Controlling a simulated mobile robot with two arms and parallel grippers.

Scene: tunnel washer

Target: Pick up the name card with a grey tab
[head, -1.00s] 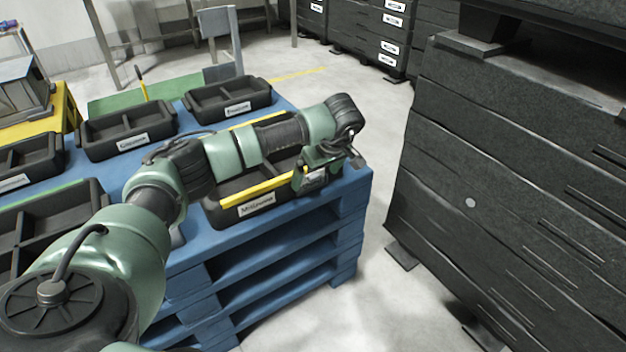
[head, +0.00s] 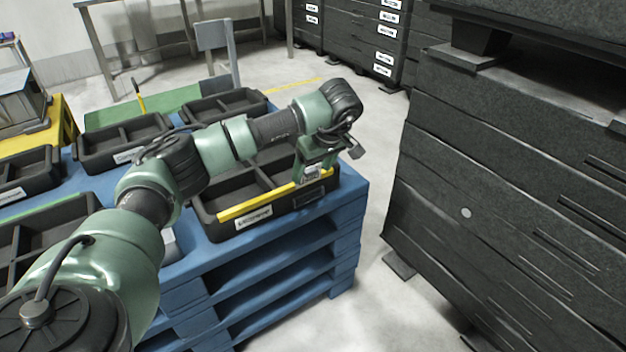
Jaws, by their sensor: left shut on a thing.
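My left gripper (head: 314,170) is just above the right part of the near tray's front edge, pointing down. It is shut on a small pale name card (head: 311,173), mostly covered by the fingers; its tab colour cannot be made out. The near black tray (head: 208,219) stands on the blue pallet stack and has a yellow strip (head: 260,206) along its front edge. Another name card (head: 253,218) sits on the left part of its front wall. Below the gripper the front wall shows a bare dark patch. My right gripper is out of view.
More black divided trays stand on the blue pallets (head: 280,262), at the back (head: 228,101), at the middle (head: 125,142) and at the left. A large dark stack (head: 500,180) rises at the right. Grey floor (head: 372,150) lies clear between it and the pallets.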

